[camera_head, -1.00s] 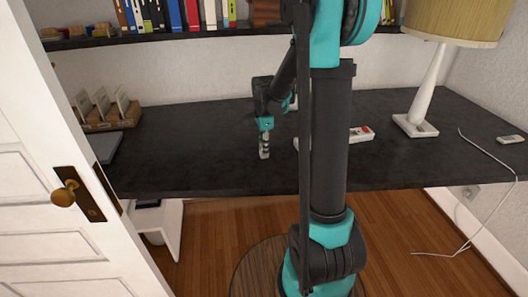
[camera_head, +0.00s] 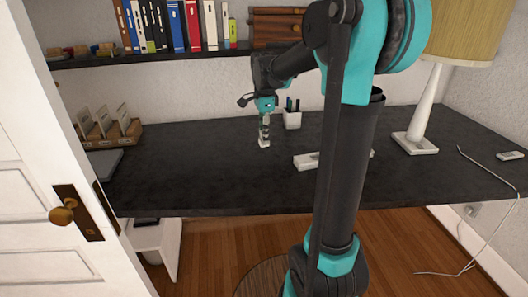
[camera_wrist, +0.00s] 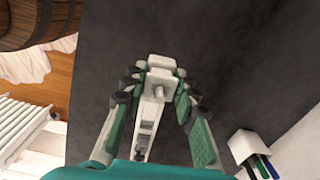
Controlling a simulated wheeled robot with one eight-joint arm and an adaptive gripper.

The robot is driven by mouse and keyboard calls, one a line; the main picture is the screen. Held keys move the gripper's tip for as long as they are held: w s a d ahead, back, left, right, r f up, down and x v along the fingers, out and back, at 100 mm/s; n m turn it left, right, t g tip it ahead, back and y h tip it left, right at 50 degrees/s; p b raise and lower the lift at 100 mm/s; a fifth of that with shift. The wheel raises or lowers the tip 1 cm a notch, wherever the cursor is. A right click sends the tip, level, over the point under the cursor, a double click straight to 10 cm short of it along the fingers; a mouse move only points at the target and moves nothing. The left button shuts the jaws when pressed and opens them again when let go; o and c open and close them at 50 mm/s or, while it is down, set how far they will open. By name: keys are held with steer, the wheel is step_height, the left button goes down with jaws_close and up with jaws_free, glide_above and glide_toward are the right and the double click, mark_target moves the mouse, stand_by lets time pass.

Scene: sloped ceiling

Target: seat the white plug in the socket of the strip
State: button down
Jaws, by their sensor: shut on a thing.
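My gripper (camera_head: 264,132) points down over the dark desk and is shut on the white plug (camera_head: 264,143). In the wrist view the plug (camera_wrist: 161,68) sits between the fingertips of my gripper (camera_wrist: 160,80), with a pin-like part facing the camera. The white strip (camera_head: 305,161) lies on the desk to the right of the plug, apart from it. My arm hides its middle part. In the wrist view a long white piece with dark details (camera_wrist: 149,118) shows between the fingers, probably the strip. The sockets cannot be made out clearly.
A white pen cup (camera_head: 292,119) stands behind and right of my gripper. A lamp (camera_head: 415,143) stands at the right with a loose cable near it. A wooden card holder (camera_head: 110,135) is at the left.

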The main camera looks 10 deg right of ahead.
step_height(320, 180, up, 6)
steer(key=shift+r, duration=0.1)
steer(key=shift+d, duration=0.1)
stand_by(0.4)
